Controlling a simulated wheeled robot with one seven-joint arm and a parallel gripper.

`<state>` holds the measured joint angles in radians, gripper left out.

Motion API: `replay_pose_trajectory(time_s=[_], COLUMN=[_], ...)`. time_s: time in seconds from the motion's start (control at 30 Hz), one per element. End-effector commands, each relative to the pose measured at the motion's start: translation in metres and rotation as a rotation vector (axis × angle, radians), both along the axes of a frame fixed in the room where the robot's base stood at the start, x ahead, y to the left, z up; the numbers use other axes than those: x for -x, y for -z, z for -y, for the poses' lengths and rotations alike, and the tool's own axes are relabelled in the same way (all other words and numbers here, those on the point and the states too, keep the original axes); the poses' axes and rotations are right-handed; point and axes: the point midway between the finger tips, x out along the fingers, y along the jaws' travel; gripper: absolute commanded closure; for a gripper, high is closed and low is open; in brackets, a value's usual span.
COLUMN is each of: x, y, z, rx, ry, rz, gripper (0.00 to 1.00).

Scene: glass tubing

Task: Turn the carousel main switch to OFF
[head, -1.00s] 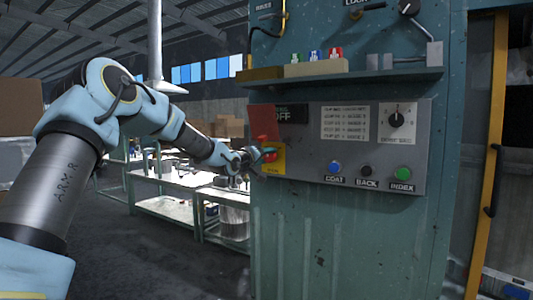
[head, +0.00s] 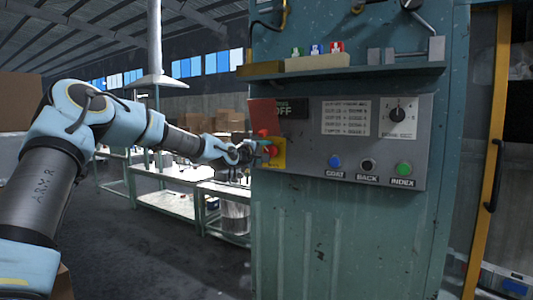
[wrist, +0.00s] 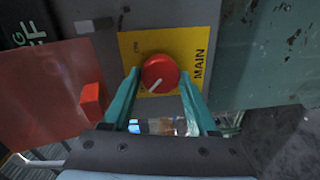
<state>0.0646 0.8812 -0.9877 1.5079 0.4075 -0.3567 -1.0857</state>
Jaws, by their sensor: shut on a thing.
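The main switch is a round red knob (wrist: 160,72) with a white pointer line, on a yellow plate (wrist: 200,42) marked MAIN. The pointer aims toward the lower left in the wrist view; the small position lettering is unreadable. My gripper (wrist: 160,100) has its teal fingers on either side of the knob, shut on it. In the head view my gripper (head: 258,151) reaches the yellow plate (head: 279,153) from the left and partly hides the knob. A raised red cover (head: 262,114) stands above the switch; it also fills the left of the wrist view (wrist: 45,95).
The grey carousel panel (head: 310,160) carries a display reading OFF (head: 291,109), a selector dial (head: 397,115) and COAT (head: 335,161), BACK (head: 368,165) and INDEX (head: 403,169) buttons. A shelf (head: 340,74) juts out above. Workbenches (head: 165,200) stand behind my arm.

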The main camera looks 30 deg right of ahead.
Motion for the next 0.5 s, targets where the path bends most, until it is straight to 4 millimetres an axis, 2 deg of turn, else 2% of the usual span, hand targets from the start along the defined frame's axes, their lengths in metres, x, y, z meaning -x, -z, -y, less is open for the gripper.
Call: replay_pose_trajectory(time_s=[0.43, 0.47, 0.5], x=[0.0002, 0.0002, 0.0002], y=[0.0009, 0.0009, 0.0009], z=[0.0, 0.0, 0.0], rx=[0.003, 0.003, 0.003], ry=[0.0, 0.0, 0.0], rz=[-0.011, -0.011, -0.011], gripper=[0.97, 0.38, 0.33])
